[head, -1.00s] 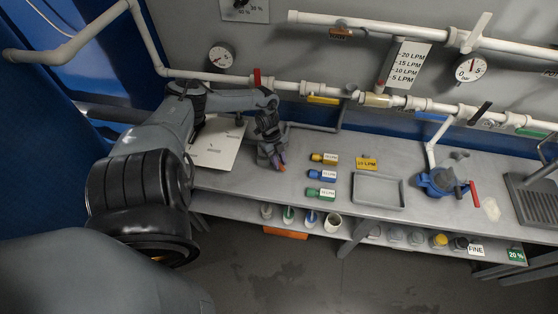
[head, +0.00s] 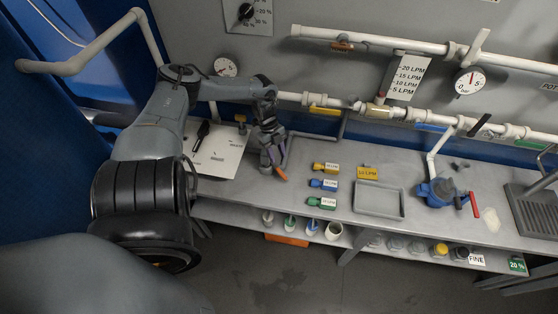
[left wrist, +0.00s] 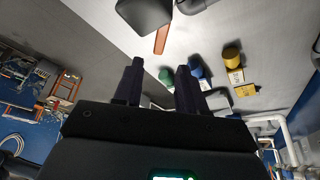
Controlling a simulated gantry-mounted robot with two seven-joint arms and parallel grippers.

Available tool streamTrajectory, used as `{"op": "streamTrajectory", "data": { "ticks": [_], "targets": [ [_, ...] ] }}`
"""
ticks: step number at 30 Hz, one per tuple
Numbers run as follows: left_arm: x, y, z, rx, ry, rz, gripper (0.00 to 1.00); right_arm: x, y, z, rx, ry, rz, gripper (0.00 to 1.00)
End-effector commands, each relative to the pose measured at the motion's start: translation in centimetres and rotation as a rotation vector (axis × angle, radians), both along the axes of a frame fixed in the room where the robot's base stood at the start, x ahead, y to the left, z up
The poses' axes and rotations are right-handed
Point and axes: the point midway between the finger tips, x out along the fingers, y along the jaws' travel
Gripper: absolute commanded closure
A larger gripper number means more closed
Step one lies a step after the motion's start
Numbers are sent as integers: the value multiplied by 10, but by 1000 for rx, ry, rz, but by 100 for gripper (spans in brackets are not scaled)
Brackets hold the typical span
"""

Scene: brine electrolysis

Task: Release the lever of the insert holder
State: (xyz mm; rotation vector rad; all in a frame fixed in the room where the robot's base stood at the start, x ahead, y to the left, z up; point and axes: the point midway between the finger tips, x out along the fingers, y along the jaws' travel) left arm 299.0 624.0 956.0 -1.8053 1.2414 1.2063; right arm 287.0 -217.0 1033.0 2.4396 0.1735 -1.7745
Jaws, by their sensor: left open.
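My left gripper (head: 274,160) is open and empty, hanging above the left part of the bench, beside the colored inserts; its fingers also show apart in the left wrist view (left wrist: 160,85). A tan fitting (head: 377,111) on the wall pipe, with a small reddish lever (head: 383,82) standing up from it, seems to be the insert holder. It is well to the right of the gripper and apart from it. Yellow (head: 325,168), blue (head: 322,184) and green (head: 320,203) labeled inserts lie on the bench. My right gripper is out of view.
A grey tray (head: 379,200), a yellow sign (head: 367,173) and a blue device (head: 434,192) with a red handle stand right of the inserts. Wall pipes with colored valve handles run along the back.

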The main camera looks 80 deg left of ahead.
Motion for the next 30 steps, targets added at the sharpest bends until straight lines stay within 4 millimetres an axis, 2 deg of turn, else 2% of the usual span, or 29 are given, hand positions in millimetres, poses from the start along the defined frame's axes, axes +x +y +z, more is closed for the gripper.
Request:
{"op": "streamTrajectory", "data": {
  "ticks": [1,6,17,20,25,30],
  "targets": [
    [-2,3,9,2,3,-1,60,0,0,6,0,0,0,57],
    [-4,8,21,1,1,0,60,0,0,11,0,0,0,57],
    [-4,10,25,0,0,0,60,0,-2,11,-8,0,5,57],
    [-4,10,25,1,-1,-4,72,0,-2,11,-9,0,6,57],
    [-3,7,26,-3,-40,-87,98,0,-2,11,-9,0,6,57],
    [-1,-10,33,-54,-149,-296,100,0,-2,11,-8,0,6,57]
  ]
}}
